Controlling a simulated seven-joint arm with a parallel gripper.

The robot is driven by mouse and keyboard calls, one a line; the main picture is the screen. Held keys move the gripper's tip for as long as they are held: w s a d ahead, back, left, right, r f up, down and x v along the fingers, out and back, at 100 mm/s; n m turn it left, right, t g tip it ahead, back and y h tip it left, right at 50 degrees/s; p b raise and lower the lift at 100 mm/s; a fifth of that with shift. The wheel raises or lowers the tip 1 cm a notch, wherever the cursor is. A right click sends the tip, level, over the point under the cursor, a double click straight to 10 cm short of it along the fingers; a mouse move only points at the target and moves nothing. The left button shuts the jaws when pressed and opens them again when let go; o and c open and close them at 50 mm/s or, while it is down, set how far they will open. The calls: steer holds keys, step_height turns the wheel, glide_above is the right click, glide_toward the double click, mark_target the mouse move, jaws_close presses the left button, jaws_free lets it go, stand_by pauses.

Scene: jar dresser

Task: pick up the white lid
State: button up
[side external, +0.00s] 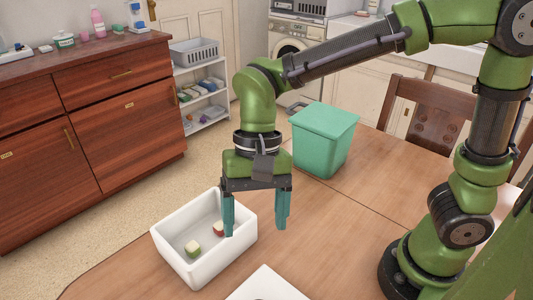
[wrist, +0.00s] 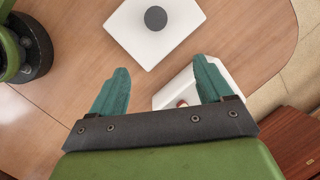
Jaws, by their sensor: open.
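The white lid (wrist: 178,38) lies flat on the wooden table, a white rectangle with a dark round knob (wrist: 155,18) in its middle. In the side view only part of the lid (side external: 265,283) shows, cut off by the bottom edge. My gripper (side external: 255,230) is open and empty, pointing down above the table, beyond the lid and by the right side of the white bin as seen there. In the wrist view its two teal fingers (wrist: 161,68) are spread apart, with the lid ahead of them and nothing between them but table and part of the bin.
An open white bin (side external: 222,262) with small blocks inside stands left of the lid. A lidded green bin (side external: 322,145) stands farther back on the table (side external: 390,220). A chair (side external: 425,115) is behind the table. A dresser (side external: 80,130) with jars stands at the left.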

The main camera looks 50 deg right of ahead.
steer(key=s+a+f+m, duration=0.1)
steer(key=f, duration=0.2)
steer(key=s+a+f+m, duration=0.1)
steer(key=f, duration=0.2)
steer(key=s+a+f+g, duration=0.1)
steer(key=a+f, duration=0.1)
steer(key=f, duration=0.1)
steer(key=shift+s+a+f+m, duration=0.1)
steer(key=shift+s+f+m, duration=0.2)
steer(key=shift+m, duration=0.1)
steer(key=shift+d+x, duration=0.15)
steer(key=shift+x, duration=1.15)
steer(key=shift+d+x, duration=0.1)
steer(key=shift+x, duration=1.25)
steer(key=c, duration=1.4)
step_height(320, 180, up, 10)
steer(key=shift+r, duration=0.1)
